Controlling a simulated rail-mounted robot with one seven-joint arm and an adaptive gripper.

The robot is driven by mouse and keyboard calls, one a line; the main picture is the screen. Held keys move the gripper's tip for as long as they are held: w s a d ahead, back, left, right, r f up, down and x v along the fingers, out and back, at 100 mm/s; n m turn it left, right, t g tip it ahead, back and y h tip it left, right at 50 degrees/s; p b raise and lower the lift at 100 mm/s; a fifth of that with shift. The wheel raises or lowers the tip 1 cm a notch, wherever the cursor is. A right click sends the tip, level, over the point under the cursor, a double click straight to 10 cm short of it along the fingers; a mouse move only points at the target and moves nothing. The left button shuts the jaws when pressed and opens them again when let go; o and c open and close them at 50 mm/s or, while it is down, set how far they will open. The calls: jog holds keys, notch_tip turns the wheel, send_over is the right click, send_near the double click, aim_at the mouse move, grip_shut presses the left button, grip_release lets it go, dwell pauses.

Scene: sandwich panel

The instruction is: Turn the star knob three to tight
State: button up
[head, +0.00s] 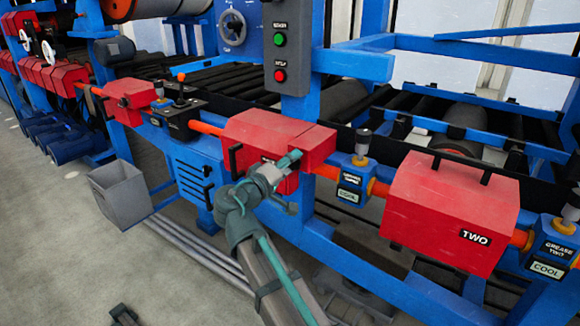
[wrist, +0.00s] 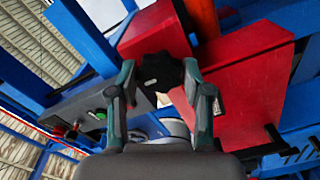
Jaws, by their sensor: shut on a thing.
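The black star knob (wrist: 160,72) shows in the wrist view against a red housing, between the two fingertips of my gripper (wrist: 161,80). The fingers are closed onto its sides. In the head view my gripper (head: 288,178) is at the front of the middle red guard box (head: 262,134), and the knob is hidden there. The label on this box is mostly covered by my arm, so I cannot read its number. How tight the knob is cannot be seen.
A red box marked TWO (head: 450,215) stands to the right, with a grease station (head: 351,185) between. A black control box (head: 178,112) is on the left. A button panel (head: 287,50) hangs above. A grey bin (head: 120,193) stands on open floor at left.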

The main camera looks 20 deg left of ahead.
jog(key=o, duration=1.2)
jog(key=shift+c, duration=0.2)
jog(key=shift+s, duration=0.1)
jog(key=v, duration=1.1)
jog(key=shift+s+a, duration=0.2)
jog(key=shift+s, duration=0.15)
